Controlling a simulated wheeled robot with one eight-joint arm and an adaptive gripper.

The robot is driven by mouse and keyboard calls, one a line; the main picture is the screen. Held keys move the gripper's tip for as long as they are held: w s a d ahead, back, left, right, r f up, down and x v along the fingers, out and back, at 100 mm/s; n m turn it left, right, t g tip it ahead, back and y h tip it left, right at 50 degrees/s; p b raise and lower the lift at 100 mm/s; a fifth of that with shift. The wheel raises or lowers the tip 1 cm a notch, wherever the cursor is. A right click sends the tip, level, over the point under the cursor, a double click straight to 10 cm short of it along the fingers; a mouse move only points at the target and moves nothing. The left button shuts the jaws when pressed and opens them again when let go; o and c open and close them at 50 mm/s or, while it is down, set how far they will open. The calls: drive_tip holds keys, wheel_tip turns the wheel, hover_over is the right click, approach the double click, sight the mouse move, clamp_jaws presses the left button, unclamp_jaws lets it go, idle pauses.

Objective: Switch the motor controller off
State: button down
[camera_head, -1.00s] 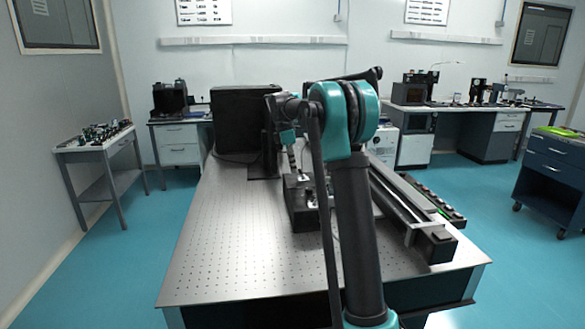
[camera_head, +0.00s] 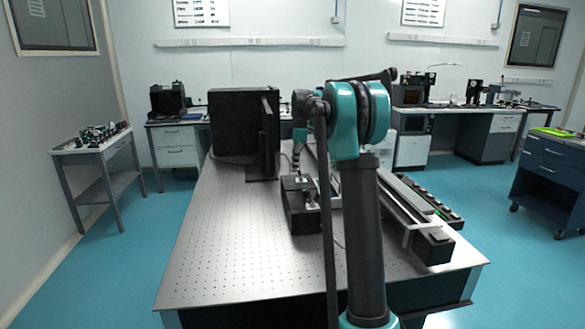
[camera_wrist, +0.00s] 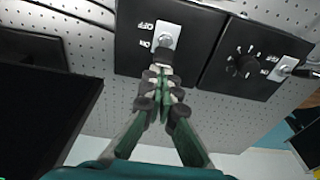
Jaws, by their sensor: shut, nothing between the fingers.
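A black box with a silver toggle plate (camera_wrist: 168,34) and ON and OFF labels fills the top middle of the wrist view. A second black box (camera_wrist: 252,58) beside it has a round dial and its own toggle. I cannot tell from markings which is the motor controller. My gripper (camera_wrist: 160,72) is shut and empty, its fingertips just below the first toggle plate in the picture. They cover part of that area, so contact and the lever's position are unclear. In the head view, my gripper (camera_head: 297,172) is at the black boxes (camera_head: 302,220) on the optical table (camera_head: 230,240).
A large black monitor-like panel (camera_head: 240,125) stands on the table left of my gripper; a dark panel (camera_wrist: 40,110) also fills the wrist view's left. A long rail unit (camera_head: 425,235) lies on the table's right. The table's front left is clear.

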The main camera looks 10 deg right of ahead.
drive_tip(key=d+y, duration=0.2)
drive_tip(key=shift+r+y, duration=0.25)
drive_tip(key=shift+y, duration=0.15)
drive_tip(key=shift+r, duration=0.8)
drive_tip(key=shift+a+r, duration=0.15)
drive_tip(key=shift+a, duration=0.15)
drive_tip(key=d+v, duration=0.1)
drive_tip(key=v, duration=0.8)
drive_tip(key=shift+d, duration=0.3)
